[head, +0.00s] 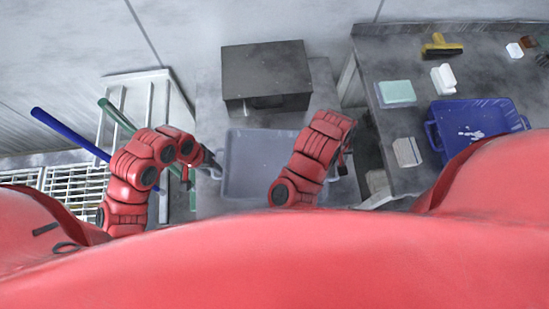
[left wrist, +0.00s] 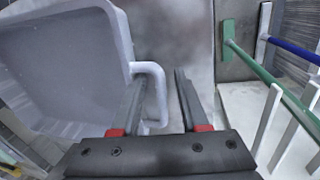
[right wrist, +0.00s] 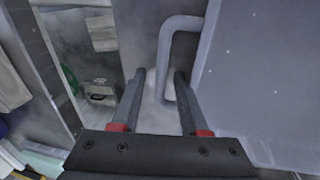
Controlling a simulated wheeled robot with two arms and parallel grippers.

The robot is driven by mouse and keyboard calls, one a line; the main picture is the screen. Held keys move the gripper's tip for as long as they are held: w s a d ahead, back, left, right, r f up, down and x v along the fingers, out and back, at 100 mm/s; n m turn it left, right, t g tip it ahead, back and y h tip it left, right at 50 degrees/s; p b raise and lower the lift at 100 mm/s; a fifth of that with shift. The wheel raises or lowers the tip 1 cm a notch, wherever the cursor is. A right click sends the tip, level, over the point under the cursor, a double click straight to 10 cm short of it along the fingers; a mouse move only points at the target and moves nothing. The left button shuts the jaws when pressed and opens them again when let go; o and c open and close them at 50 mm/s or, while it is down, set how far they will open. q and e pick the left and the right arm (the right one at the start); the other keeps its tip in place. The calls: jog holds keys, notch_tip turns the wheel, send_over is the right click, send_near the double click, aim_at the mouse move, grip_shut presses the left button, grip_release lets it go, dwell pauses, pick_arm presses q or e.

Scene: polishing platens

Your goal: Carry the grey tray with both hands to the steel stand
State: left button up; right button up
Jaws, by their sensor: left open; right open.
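The grey tray (head: 258,165) sits flat on a grey, worn-looking surface (head: 212,118) in the middle of the head view, with a loop handle at each side. My left gripper (head: 214,166) is open at the left handle (left wrist: 159,80); in the left wrist view its fingers (left wrist: 163,76) stand either side of the bar. My right gripper (right wrist: 160,74) is open at the other handle (right wrist: 164,50), its fingers also either side of the bar. My right forearm hides the tray's right part in the head view. I cannot tell which surface is the steel stand.
A dark box (head: 266,75) stands right behind the tray. At left is a pale metal frame (head: 150,90) with a green-handled tool (head: 115,114) and a blue pole (head: 68,133). A right bench holds a blue tub (head: 437,135), a yellow-handled brush (head: 440,46) and several blocks.

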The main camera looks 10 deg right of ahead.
jog(key=shift+r, duration=0.15)
pick_arm(q)
notch_tip(320, 180, up, 11)
jog(key=a, duration=0.2)
jog(key=shift+a+r, duration=0.15)
pick_arm(e)
notch_tip(320, 180, up, 12)
jog(key=a, duration=0.2)
jog(key=shift+a+f, duration=0.15)
jog(key=shift+f, duration=0.1)
pick_arm(q)
jog(key=shift+w, duration=0.15)
pick_arm(e)
jog(key=shift+w, duration=0.15)
